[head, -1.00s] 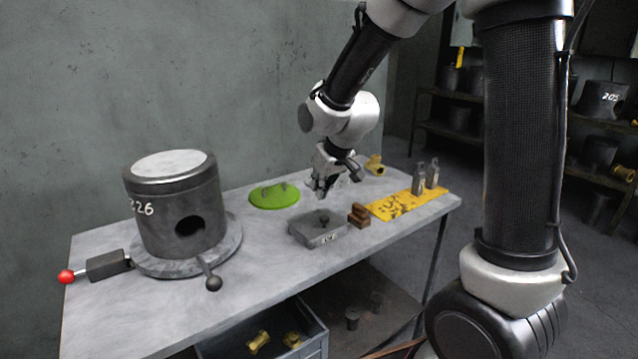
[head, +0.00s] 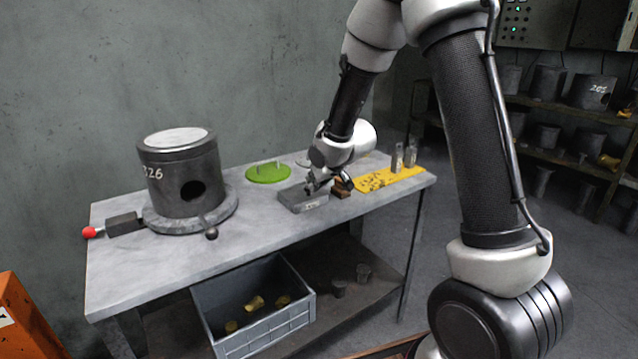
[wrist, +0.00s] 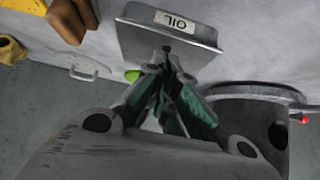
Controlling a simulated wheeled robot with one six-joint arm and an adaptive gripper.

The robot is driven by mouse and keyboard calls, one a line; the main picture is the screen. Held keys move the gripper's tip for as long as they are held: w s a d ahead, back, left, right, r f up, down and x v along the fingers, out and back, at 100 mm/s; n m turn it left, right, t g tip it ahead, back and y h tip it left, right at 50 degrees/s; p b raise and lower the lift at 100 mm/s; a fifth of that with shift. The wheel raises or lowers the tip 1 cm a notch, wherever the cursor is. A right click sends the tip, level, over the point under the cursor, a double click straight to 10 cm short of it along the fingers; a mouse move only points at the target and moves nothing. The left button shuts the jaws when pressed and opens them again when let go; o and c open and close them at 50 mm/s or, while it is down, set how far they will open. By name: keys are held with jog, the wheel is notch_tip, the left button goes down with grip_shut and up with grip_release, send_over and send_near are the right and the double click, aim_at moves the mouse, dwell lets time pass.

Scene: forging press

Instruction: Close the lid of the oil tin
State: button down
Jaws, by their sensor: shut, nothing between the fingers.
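The oil tin (head: 291,202) is a low grey box with a white label on the worktable. In the wrist view the tin (wrist: 135,38) is at the top, its OIL label upside down. A small dark knob (wrist: 167,48) shows on its top near my fingertips. The lid looks flat over the tin, but my gripper partly hides it and I cannot tell if it is fully seated. My gripper (head: 311,187) is right over the tin, pointing down, fingers together and empty. In the wrist view my gripper (wrist: 168,68) reaches the tin's top; contact is unclear.
Brown blocks (head: 342,190) stand close right of the tin, then a yellow plate (head: 375,181) with small upright pieces. A green disc (head: 268,173) lies behind left. A large dark cylinder (head: 182,180) with a ball-ended lever stands left. The table front is clear.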

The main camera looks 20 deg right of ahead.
jog(key=shift+s+f, duration=0.35)
jog(key=shift+f, duration=0.25)
dwell(0.4)
